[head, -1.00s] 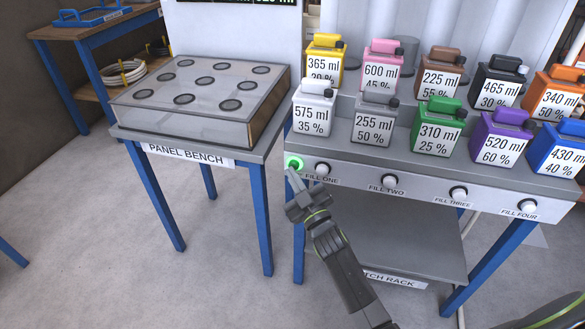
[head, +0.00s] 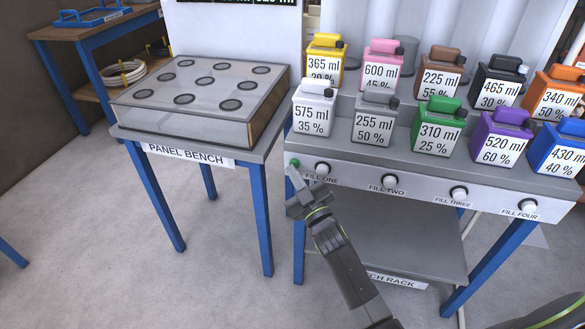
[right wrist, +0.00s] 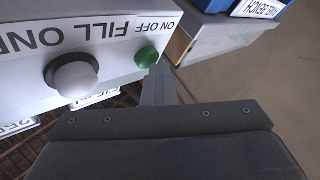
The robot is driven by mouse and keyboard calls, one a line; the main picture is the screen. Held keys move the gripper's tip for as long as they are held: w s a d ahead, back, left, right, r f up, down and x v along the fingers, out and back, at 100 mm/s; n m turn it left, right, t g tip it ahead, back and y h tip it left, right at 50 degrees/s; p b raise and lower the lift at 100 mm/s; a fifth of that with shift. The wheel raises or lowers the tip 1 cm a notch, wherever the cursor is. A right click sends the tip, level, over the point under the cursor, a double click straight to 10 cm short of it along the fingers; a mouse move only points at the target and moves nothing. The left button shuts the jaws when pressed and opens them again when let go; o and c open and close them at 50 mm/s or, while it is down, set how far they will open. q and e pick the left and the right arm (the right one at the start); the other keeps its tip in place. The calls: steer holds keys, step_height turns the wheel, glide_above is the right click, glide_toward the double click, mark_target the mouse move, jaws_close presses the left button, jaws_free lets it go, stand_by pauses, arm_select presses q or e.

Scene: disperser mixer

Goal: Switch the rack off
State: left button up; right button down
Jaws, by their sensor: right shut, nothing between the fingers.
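The rack's on/off button (head: 293,163) is a small green round knob at the left end of the rack's front panel (head: 345,178). It is dark green and unlit. In the right wrist view the button (right wrist: 147,57) sits under an "ON OFF" label, beside the white FILL ONE knob (right wrist: 74,74). My right gripper (head: 294,176) is shut and empty, with its tips right at the button. The wrist view shows the fingertips (right wrist: 159,74) just beside the button; I cannot tell whether they touch it. My left gripper is not in view.
Several labelled coloured canisters, such as the green one (head: 438,127), stand on the rack above the panel. The panel bench (head: 213,143) with its box (head: 200,100) stands close on the left. Open floor (head: 120,270) lies in front.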

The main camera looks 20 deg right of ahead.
steer(key=shift+s+a, duration=0.25)
steer(key=shift+p, duration=0.3)
steer(key=s+a+p, duration=0.2)
steer(key=s, duration=0.1)
steer(key=s+a+p, duration=0.1)
steer(key=s, duration=0.1)
steer(key=shift+a, duration=0.15)
steer(key=shift+f, duration=0.1)
stand_by(0.4)
